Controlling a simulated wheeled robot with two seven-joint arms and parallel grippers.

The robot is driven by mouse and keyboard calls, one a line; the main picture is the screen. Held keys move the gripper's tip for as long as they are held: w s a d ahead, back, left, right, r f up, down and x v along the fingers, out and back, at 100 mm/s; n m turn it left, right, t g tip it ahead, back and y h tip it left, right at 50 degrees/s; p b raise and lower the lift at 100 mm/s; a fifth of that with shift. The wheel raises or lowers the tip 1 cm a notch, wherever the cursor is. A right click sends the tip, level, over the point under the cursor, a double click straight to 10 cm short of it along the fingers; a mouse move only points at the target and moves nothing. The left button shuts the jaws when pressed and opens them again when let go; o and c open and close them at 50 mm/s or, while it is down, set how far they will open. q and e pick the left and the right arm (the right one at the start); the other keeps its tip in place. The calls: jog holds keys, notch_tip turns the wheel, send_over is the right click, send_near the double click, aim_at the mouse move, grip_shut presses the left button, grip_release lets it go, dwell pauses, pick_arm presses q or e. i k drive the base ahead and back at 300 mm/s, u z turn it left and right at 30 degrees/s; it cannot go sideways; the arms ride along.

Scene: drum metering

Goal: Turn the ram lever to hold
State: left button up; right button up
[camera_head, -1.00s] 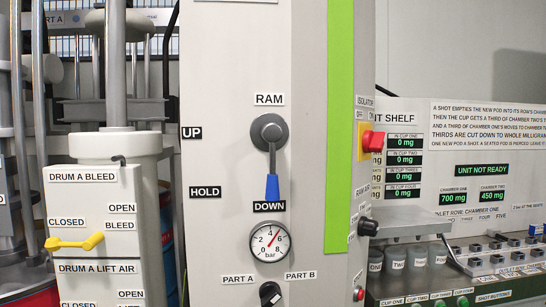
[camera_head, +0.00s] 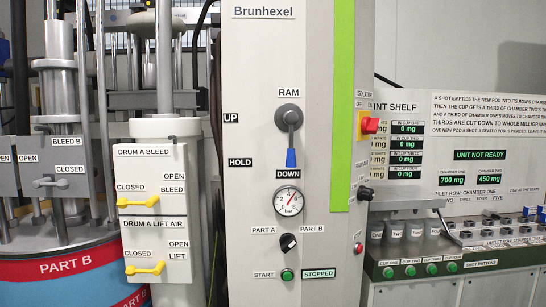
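The ram lever (camera_head: 290,138) is on the front of the tall grey Brunhexel cabinet (camera_head: 255,200), under the RAM label. It has a grey round hub and a blue tip that points straight down at the DOWN label (camera_head: 288,174). Neither of my grippers is in the view, and nothing touches the lever.
Below the lever are a pressure gauge (camera_head: 289,201), a black part selector (camera_head: 288,241) and a green start button (camera_head: 287,274). Yellow drum valves (camera_head: 138,202) are on the left. A red isolator (camera_head: 369,125) and the shelf's shot buttons (camera_head: 432,269) are on the right.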

aim_at(290, 118)
jog(key=u, duration=1)
jog(key=i, duration=0.55)
jog(key=u, duration=0.05)
